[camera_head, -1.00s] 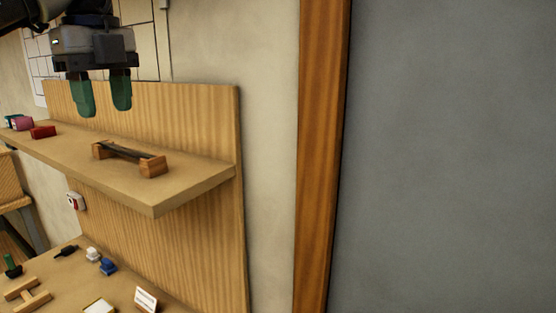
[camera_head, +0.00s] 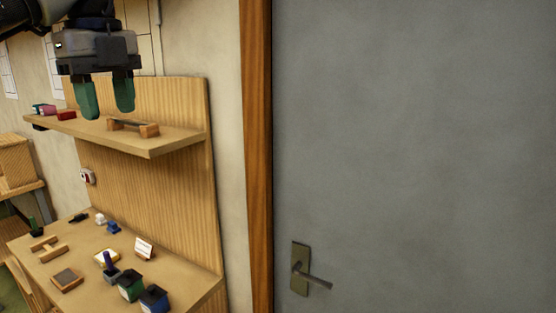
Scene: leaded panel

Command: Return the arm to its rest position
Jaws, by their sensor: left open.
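My left gripper (camera_head: 105,97) hangs from the upper left of the head view, its two green fingers pointing down. The fingers are apart with nothing between them. In the picture it overlaps the wooden shelf (camera_head: 170,142), which carries a small wooden rack (camera_head: 148,130) with a dark bar across it. I cannot tell how far the gripper is from the shelf. My right gripper is not in view.
A workbench (camera_head: 198,282) below the shelf holds small blocks, a green container (camera_head: 131,286), a blue container (camera_head: 154,299) and a white card (camera_head: 144,249). A grey door (camera_head: 420,150) with a handle (camera_head: 316,281) fills the right. A wicker box (camera_head: 14,163) stands at far left.

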